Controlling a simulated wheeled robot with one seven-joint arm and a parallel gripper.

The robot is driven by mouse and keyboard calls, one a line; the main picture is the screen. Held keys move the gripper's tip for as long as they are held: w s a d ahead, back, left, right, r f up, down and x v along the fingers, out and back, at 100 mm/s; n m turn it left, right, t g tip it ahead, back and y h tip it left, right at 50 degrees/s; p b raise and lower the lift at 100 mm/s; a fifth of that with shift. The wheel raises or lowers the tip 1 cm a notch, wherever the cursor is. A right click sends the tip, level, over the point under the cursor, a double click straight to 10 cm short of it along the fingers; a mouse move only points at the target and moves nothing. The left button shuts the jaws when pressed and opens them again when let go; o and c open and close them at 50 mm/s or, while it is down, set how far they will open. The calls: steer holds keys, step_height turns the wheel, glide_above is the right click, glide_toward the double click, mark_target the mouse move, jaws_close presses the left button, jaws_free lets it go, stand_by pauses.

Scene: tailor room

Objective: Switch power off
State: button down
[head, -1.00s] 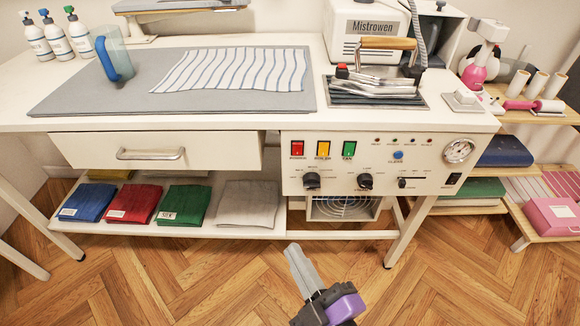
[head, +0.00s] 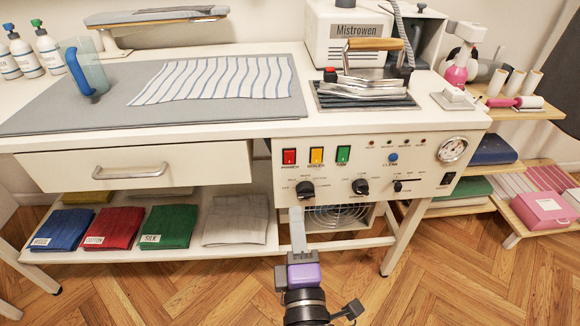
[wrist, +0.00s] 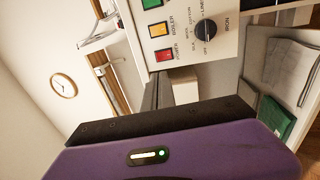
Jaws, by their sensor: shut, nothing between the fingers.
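The red switch marked POWER (head: 289,156) is at the left end of the white control panel (head: 430,150) on the table front. It also shows in the wrist view (wrist: 164,55). The yellow BOILER switch (head: 316,155) and the green FAN switch (head: 343,154) are to its right. My gripper (head: 297,215) is shut and empty. In the head view its tip appears below the red switch, near the panel's lower left edge. I cannot tell how far it is from the panel, but no contact with the switch shows.
The dark iron knob (head: 305,190) is just above my gripper tip in the head view. A drawer with a handle (head: 130,171) is left of the panel. Folded cloths (head: 165,227) lie on the shelf below. The floor (head: 430,280) in front is clear.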

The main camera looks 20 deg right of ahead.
mark_target(289, 154)
steer(key=x, duration=1.4)
steer(key=shift+r+p, duration=0.25)
steer(key=shift+p, duration=0.45)
